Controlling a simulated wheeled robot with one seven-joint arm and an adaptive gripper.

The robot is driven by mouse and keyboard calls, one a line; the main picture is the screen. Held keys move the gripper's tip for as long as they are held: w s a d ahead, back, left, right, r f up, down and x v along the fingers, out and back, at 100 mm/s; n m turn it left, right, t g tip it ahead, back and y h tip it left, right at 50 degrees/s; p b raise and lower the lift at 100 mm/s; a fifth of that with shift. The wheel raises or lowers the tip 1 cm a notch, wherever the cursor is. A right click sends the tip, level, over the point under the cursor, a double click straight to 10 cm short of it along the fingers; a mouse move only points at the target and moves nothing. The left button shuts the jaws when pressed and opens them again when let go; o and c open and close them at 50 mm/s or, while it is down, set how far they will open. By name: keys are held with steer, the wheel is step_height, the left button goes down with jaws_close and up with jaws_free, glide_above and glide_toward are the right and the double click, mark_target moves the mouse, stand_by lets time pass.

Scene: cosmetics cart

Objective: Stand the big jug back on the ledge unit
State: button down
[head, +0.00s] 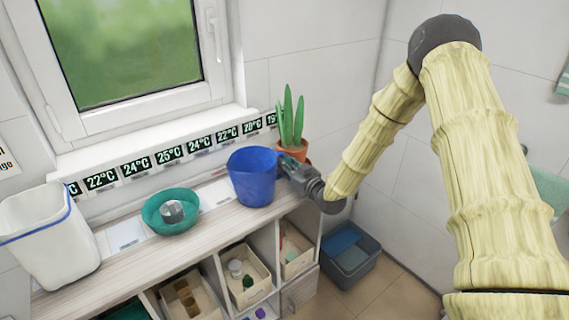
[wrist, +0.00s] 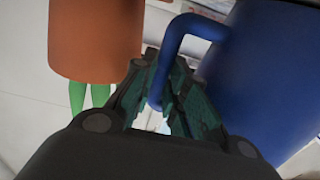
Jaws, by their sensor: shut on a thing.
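The big jug is blue (head: 252,178) and upright at the right part of the ledge unit (head: 200,238). From this view I cannot tell whether its base touches the top or is slightly above it. My gripper (head: 284,162) reaches in from the right and is shut on the jug's handle. In the wrist view the blue handle (wrist: 192,28) bends down between the dark green fingers (wrist: 158,100), and the jug's body (wrist: 265,75) fills the right side.
A potted plant (head: 291,149) in an orange pot stands close behind my gripper. A teal bowl (head: 155,218) with a grey item and a white bin (head: 48,240) stand to the left. Cubbies below hold boxes. A grey-blue crate (head: 347,258) is on the floor.

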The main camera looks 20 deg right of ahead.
steer(key=shift+f, duration=0.2)
steer(key=c, duration=1.4)
jaws_free()
steer(key=shift+c, duration=0.2)
steer(key=shift+r, duration=0.1)
steer(key=shift+r, duration=0.1)
